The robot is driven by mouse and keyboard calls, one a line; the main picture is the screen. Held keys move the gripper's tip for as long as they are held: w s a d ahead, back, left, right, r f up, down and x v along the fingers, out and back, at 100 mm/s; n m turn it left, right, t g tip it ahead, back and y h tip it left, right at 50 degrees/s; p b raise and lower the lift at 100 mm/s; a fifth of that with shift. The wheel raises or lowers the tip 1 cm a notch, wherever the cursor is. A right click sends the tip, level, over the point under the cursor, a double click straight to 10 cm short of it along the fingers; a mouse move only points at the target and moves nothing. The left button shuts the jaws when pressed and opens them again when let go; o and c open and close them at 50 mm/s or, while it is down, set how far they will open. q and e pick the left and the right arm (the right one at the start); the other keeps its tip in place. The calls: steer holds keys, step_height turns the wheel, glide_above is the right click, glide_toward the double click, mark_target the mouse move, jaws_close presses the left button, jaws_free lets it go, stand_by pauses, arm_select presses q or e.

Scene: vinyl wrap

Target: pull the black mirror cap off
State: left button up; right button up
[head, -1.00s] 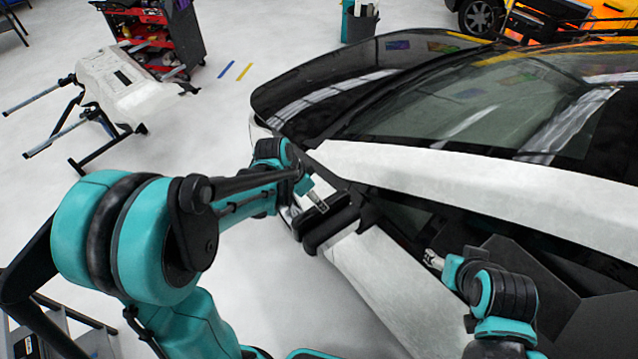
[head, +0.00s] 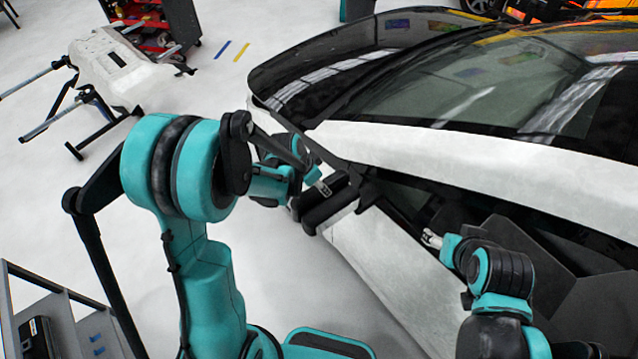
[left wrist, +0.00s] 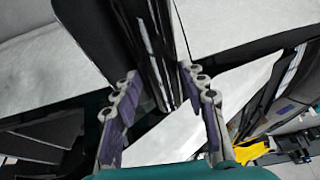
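The black mirror cap (head: 325,205) sits on the car's side mirror beside the white door in the head view. My left gripper (head: 323,187) is at the cap's upper edge. In the left wrist view the two purple-padded fingers of my left gripper (left wrist: 160,78) are spread apart. Glossy black mirror parts (left wrist: 157,45) reach in between the fingertips; I cannot tell whether the pads touch them. My right gripper (head: 432,239) is by the car's side window opening, apart from the mirror. Its fingers are too small to read.
The white door panel (head: 385,275) and dark window opening lie right of the mirror. The black hood (head: 340,75) is beyond. A work stand with a white panel (head: 118,68) and a red tool cart (head: 150,25) stand at the back left.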

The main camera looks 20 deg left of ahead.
arm_select(q)
steer(key=shift+c, duration=0.8)
steer(key=o, duration=0.4)
steer(key=shift+c, duration=0.2)
steer(key=c, duration=0.4)
steer(key=shift+w+a, duration=0.45)
steer(key=shift+a, duration=0.15)
steer(key=shift+w+a+b, duration=0.25)
steer(key=shift+a+b, duration=0.1)
steer(key=shift+w+a+b, duration=0.3)
steer(key=shift+w+a, duration=0.65)
steer(key=shift+a, duration=0.25)
steer(key=shift+w+a+b, duration=0.25)
steer(key=shift+w+a, duration=0.65)
steer(key=shift+a, duration=0.25)
